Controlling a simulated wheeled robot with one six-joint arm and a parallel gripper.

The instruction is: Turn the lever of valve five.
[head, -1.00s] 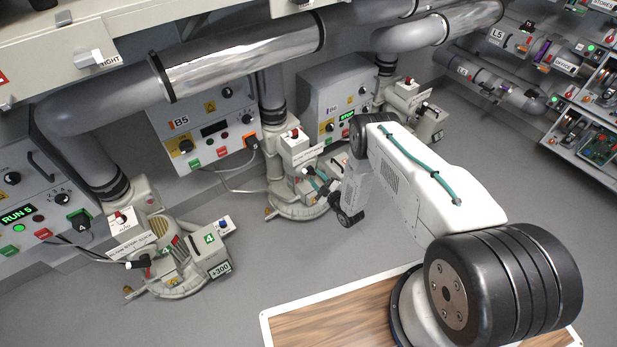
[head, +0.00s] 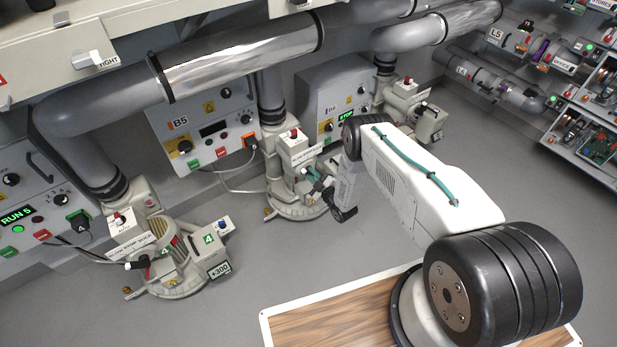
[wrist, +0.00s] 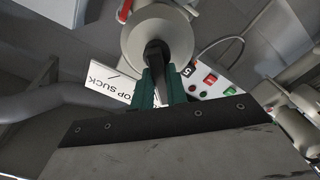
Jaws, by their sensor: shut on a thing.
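Valve five sits on the middle blower (head: 292,200), below the B5 control box (head: 205,125). In the wrist view its round pale hub (wrist: 135,40) is at the top, with a dark lever (wrist: 157,52) pointing down towards me. My gripper (wrist: 162,82) has green fingers, one on each side of the lever, and is shut on it. In the head view my gripper (head: 318,182) is at the blower's front, partly hidden by my wrist. A white label (wrist: 108,85) ending in "SUCK" is left of the lever. A tag with a 5 (wrist: 187,71) is partly hidden behind the right finger.
Blower four (head: 175,260) stands on the floor at the left, with its own lever and label. Another blower (head: 425,110) stands behind my arm at the right. Large grey pipes (head: 240,65) run above. The floor in front of the blowers is clear.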

